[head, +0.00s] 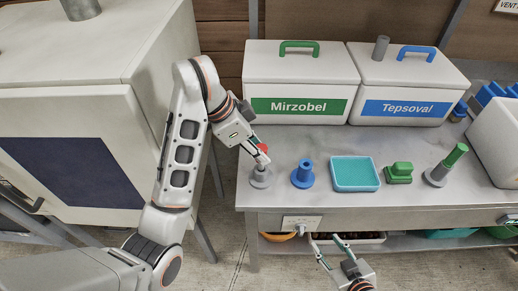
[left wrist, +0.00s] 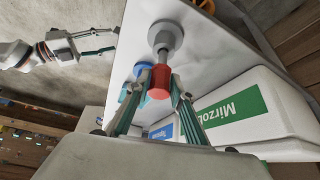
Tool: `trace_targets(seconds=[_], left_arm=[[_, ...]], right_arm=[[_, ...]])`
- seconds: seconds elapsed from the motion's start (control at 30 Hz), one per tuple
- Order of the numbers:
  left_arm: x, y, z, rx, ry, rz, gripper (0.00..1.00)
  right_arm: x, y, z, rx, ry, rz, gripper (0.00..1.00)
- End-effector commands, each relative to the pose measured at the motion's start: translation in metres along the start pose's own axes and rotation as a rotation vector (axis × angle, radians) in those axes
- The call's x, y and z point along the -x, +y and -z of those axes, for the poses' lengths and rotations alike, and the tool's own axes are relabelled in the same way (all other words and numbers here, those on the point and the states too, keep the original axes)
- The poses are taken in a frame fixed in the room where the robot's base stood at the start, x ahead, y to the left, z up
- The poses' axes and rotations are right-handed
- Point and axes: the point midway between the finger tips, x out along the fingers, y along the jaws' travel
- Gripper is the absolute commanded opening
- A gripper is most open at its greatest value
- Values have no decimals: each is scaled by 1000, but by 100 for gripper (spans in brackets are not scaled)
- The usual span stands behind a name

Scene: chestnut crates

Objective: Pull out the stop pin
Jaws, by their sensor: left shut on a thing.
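The stop pin appears to be the red-headed piece (head: 262,149) at the left end of the steel bench. My left gripper (head: 262,156) is shut on its red head, which shows as a red cylinder (left wrist: 159,84) between the fingers in the left wrist view. A round grey stand (head: 261,178) is directly below; in the left wrist view the grey base (left wrist: 165,37) lines up with the red head. I cannot tell how deep the pin sits. My right gripper (head: 327,243) is open and empty, low before the bench's front edge; it also shows in the left wrist view (left wrist: 115,41).
On the bench (head: 320,145) stand a blue peg (head: 303,174), teal tray (head: 355,174), green block (head: 399,173) and green-topped grey stand (head: 445,166). White Mirzobel (head: 300,75) and Tepsoval (head: 408,78) crates stand behind. A white cabinet (head: 75,140) is left.

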Motion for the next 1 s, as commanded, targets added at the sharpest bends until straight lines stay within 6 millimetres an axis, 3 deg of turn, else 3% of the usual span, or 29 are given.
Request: trace_targets(seconds=[1.0], left_arm=[[-22,2,-9,-4,0,-1,0]], right_arm=[[-9,-2,-12,0,1,0,40]])
